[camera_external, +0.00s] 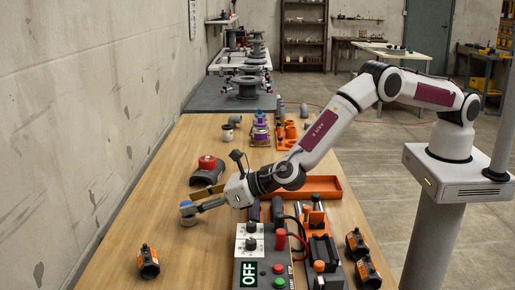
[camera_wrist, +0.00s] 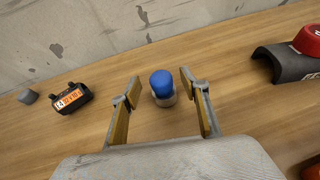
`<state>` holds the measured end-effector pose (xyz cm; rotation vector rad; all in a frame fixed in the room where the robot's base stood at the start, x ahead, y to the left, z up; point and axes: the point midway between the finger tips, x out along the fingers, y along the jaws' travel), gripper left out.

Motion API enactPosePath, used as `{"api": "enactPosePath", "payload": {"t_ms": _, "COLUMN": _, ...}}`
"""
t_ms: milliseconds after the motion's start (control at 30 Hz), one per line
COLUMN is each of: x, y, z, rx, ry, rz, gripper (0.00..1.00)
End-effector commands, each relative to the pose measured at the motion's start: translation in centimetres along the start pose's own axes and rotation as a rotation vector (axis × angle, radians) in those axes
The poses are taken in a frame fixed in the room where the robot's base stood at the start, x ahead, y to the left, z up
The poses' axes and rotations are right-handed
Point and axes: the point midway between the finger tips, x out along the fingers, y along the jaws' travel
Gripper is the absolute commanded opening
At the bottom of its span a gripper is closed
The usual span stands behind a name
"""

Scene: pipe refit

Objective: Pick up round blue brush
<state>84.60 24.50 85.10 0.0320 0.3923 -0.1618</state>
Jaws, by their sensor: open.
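The round blue brush (camera_wrist: 162,84) stands on the wooden table in the wrist view, with a rounded blue top over a pale, clear-looking lower part. It lies between and slightly beyond the fingertips of my gripper (camera_wrist: 159,86), with a gap on each side. My gripper is open and empty. In the external view my gripper (camera_external: 190,199) is low over the left part of the table. The brush (camera_external: 187,213) shows there beside the fingertips, partly hidden by a finger.
A black saddle fitting with a red cap (camera_wrist: 292,62) stands to the right in the wrist view. A black coupling with an orange label (camera_wrist: 70,99) and a small grey piece (camera_wrist: 28,96) lie left. A control box reading OFF (camera_external: 262,265) stands at the front. The wall (camera_external: 90,110) borders the table.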

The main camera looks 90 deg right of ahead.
Motion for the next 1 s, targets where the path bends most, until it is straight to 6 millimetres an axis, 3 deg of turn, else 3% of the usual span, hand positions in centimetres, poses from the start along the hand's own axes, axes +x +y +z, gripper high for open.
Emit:
{"api": "enactPosePath", "payload": {"t_ms": 733, "x": 0.82, "y": -0.02, "z": 0.02, "rx": 0.000, "ry": 0.000, "rz": 0.001, "gripper": 0.45}}
{"api": "enactPosePath", "payload": {"t_ms": 767, "x": 0.82, "y": -0.02, "z": 0.02, "rx": 0.000, "ry": 0.000, "rz": 0.000, "gripper": 0.40}}
{"api": "enactPosePath", "payload": {"t_ms": 900, "x": 0.82, "y": -0.02, "z": 0.02, "rx": 0.000, "ry": 0.000, "rz": 0.001, "gripper": 0.04}}
{"api": "enactPosePath", "payload": {"t_ms": 1000, "x": 0.82, "y": -0.02, "z": 0.05, "rx": 0.000, "ry": 0.000, "rz": 0.001, "gripper": 0.04}}
